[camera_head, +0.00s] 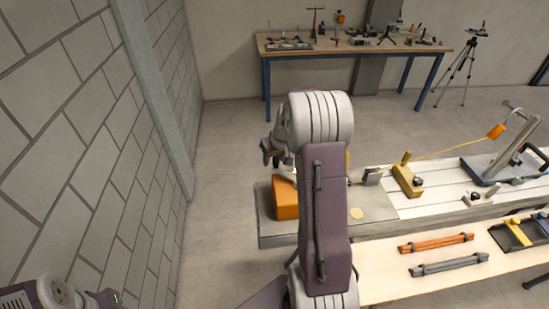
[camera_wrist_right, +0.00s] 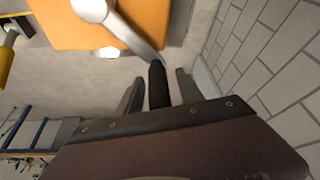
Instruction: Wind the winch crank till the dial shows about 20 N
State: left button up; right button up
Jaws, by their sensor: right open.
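The orange winch body (camera_head: 285,198) sits at the left end of the sandbed bench, partly behind my right arm. In the right wrist view the orange winch body (camera_wrist_right: 150,22) carries a grey metal crank arm (camera_wrist_right: 128,37) ending in a black crank handle (camera_wrist_right: 158,88). My right gripper (camera_wrist_right: 160,76) is open, with one finger on each side of the handle; I cannot tell whether either touches it. In the head view the right gripper (camera_head: 268,152) is above the winch. A dial reading cannot be made out. My left gripper (camera_head: 108,299) is at the lower left, cut by the edge.
A yellow line (camera_head: 450,150) runs from a yellow block (camera_head: 407,178) to an orange piece (camera_head: 495,131) on a blue-based stand (camera_head: 500,165). Orange (camera_head: 437,243) and grey (camera_head: 448,264) bars lie on the front shelf. A workbench (camera_head: 330,52) stands behind. A block wall (camera_head: 90,140) is at left.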

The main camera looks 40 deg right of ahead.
grip_shut()
dwell(1.3)
